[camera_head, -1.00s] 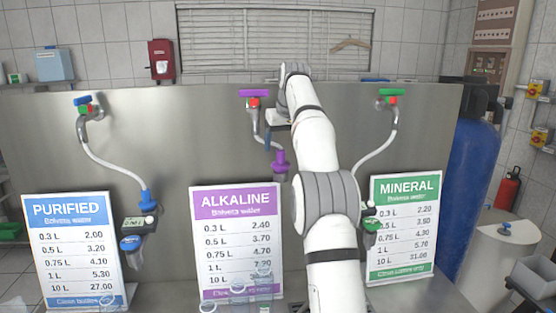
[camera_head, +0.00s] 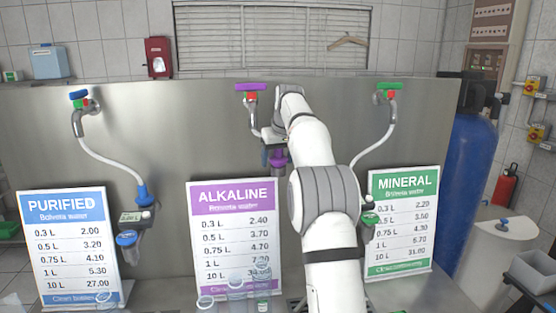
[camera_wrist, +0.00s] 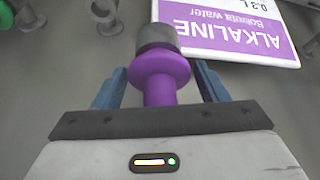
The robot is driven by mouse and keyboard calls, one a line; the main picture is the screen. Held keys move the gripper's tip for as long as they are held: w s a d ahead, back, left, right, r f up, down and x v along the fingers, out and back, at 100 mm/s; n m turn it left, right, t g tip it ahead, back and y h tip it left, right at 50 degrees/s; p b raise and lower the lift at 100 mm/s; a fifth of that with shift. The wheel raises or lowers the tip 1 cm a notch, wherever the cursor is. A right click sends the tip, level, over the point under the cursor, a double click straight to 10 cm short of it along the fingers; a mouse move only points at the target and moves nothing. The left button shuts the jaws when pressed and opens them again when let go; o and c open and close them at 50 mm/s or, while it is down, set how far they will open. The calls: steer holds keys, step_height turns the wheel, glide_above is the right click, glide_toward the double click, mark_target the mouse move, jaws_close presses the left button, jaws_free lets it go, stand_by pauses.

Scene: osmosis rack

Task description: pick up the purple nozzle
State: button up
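The purple nozzle (camera_head: 278,159) hangs in front of the steel panel, above the ALKALINE sign and partly hidden by my gripper in the head view. In the wrist view the purple nozzle (camera_wrist: 163,75) has a wide flange and a dark grey end. My gripper (camera_wrist: 160,85) has its two blue fingers on either side of the nozzle, with a visible gap on each side. It is open and not shut on the nozzle. In the head view my gripper (camera_head: 271,148) is at the nozzle's height, with its fingers mostly hidden.
The ALKALINE sign (camera_head: 234,238) stands just below, with clear containers (camera_head: 236,287) before it. The purple-handled tap (camera_head: 250,88) is above. A blue nozzle (camera_head: 144,194) is at left; the MINERAL sign (camera_head: 403,220) is at right. The panel (camera_head: 180,130) lies behind.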

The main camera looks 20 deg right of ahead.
steer(key=c, duration=0.8)
steer(key=shift+r, duration=0.1)
steer(key=shift+w+r, duration=0.1)
steer(key=shift+r, duration=0.7)
steer(key=shift+r+p, duration=0.45)
steer(key=shift+r, duration=0.45)
steer(key=s+b, duration=0.9)
steer(key=s, duration=0.8)
steer(key=p+v, duration=0.4)
steer(key=shift+w+d+r+p, duration=0.2)
steer(key=shift+w+r+p, duration=0.05)
steer(key=shift+r+p, duration=0.1)
